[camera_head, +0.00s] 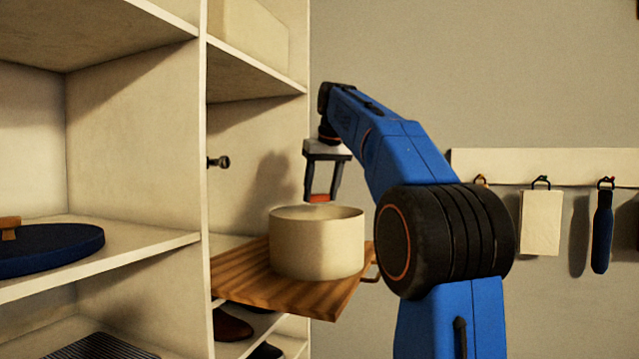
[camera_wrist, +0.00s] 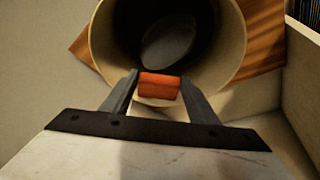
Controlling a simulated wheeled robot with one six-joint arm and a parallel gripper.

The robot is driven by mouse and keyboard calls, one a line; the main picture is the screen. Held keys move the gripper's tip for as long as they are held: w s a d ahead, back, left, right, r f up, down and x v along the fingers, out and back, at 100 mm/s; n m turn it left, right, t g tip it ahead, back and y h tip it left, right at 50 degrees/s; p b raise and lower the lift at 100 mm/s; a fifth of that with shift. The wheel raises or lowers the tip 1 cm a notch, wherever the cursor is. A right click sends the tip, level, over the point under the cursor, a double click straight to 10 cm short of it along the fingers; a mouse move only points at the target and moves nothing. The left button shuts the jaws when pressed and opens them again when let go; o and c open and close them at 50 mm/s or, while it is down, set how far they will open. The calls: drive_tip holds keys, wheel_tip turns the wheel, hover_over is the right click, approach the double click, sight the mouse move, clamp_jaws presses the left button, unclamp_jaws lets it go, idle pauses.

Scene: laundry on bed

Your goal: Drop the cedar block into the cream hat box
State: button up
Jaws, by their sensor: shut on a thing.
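The cream hat box (camera_head: 317,246) is round and open at the top. It stands upright on a striped wooden board (camera_head: 270,276) that juts out of the shelf unit. My gripper (camera_head: 320,198) points down just above the box's rim. It is shut on the cedar block (camera_wrist: 160,86), a small reddish-orange piece between the two fingertips. In the wrist view the block overlaps the near rim of the box (camera_wrist: 232,62), with the dark inside beyond it. Something pale and oval shows at the bottom of the box; I cannot tell what it is.
A cream shelf unit (camera_head: 135,120) stands at left, with a dark blue round item (camera_head: 50,249) on one shelf. Shoes (camera_head: 232,326) lie below the board. A rail (camera_head: 560,166) at right holds a hanging pad (camera_head: 541,222) and a blue item (camera_head: 602,232).

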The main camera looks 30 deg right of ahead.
drive_tip(key=shift+f, duration=1.35)
drive_tip(key=o, duration=1.1)
drive_tip(key=d+v, duration=0.1)
drive_tip(key=v, duration=1.6)
drive_tip(key=shift+s+a, duration=0.15)
drive_tip(key=shift+a, duration=0.25)
drive_tip(key=shift+r, duration=0.15)
